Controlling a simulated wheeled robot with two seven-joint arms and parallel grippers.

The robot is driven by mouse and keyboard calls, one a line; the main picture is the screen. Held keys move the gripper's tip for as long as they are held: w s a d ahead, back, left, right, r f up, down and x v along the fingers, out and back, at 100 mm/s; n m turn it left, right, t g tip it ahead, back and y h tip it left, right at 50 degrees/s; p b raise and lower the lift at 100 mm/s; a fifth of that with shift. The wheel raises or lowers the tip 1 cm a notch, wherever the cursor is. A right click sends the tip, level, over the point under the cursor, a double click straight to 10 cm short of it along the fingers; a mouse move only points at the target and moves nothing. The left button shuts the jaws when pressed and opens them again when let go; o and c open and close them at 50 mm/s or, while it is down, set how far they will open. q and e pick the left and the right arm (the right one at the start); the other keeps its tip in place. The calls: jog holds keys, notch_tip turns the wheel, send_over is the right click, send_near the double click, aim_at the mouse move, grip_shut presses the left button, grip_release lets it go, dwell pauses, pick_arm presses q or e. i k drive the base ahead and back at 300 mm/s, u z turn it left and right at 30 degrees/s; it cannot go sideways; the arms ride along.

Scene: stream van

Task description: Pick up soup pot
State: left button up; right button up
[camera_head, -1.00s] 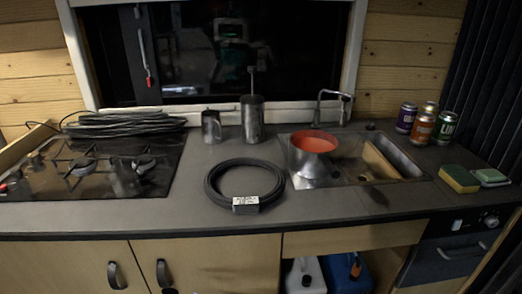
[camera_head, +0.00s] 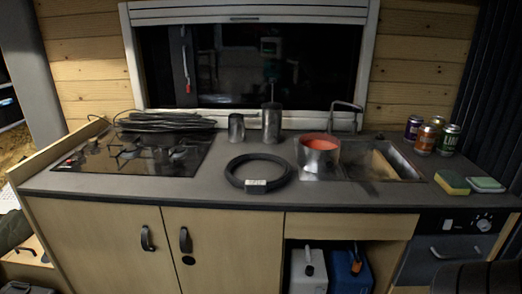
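The soup pot (camera_head: 318,163), a silver metal pot with an orange-red top surface, stands upright at the left side of the sink (camera_head: 408,172). It partly covers the sink's left edge, and I cannot tell whether its base is on the rim or in the basin. Neither of my grippers can be made out in the view. A dark shape at the bottom right corner may be part of my arm.
A black cable coil (camera_head: 258,183) lies left of the pot. Two metal canisters (camera_head: 271,123) stand behind it. The stove (camera_head: 140,155) is at the left. Several cans (camera_head: 425,138) and sponges (camera_head: 452,182) sit right of the sink. The front countertop strip is clear.

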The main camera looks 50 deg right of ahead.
aim_at(318, 152)
jog(key=u, duration=0.3)
jog(key=i, duration=0.8)
jog(key=z, duration=2.25)
